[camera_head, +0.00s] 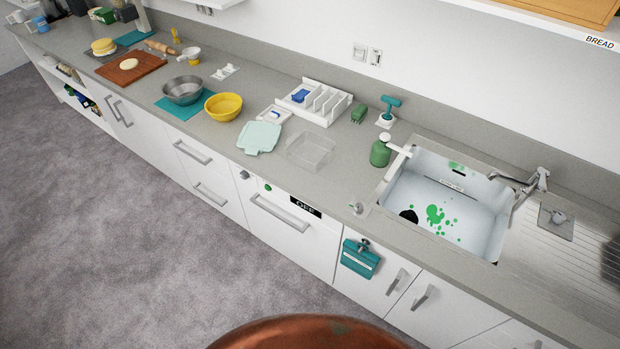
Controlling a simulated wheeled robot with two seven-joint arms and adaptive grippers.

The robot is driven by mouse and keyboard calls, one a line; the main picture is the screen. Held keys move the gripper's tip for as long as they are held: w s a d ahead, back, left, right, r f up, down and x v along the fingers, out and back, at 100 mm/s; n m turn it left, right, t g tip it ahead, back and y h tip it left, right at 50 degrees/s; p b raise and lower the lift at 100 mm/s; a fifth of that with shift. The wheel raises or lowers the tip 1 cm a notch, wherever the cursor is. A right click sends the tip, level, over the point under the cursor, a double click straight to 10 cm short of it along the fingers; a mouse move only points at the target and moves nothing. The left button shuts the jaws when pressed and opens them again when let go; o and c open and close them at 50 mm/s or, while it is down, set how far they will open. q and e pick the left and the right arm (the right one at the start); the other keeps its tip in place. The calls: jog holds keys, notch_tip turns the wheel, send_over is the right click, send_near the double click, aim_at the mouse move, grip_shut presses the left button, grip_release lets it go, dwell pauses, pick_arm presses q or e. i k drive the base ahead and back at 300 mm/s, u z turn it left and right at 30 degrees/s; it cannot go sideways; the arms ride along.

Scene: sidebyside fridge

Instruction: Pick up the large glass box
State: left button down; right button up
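A clear, open rectangular glass box (310,151) sits on the grey counter, left of the sink. It is see-through, so its edges are faint. A pale mint lid-like piece (259,138) lies flat on the counter just to its left, apart from it or nearly touching. Neither of my grippers shows in the head view, so I cannot see how they stand relative to the box.
The sink (489,213) is to the right, with a green soap bottle (380,153) at its left edge. A white divided rack (325,104) stands behind the box. A yellow bowl (223,107) and metal bowl (183,90) are farther left. The grey floor (110,220) is open.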

aim_at(308, 150)
jog(key=z, duration=0.1)
jog(key=k, duration=0.4)
jog(key=u, duration=1.05)
jog(key=i, duration=1.15)
jog(key=z, duration=0.6)
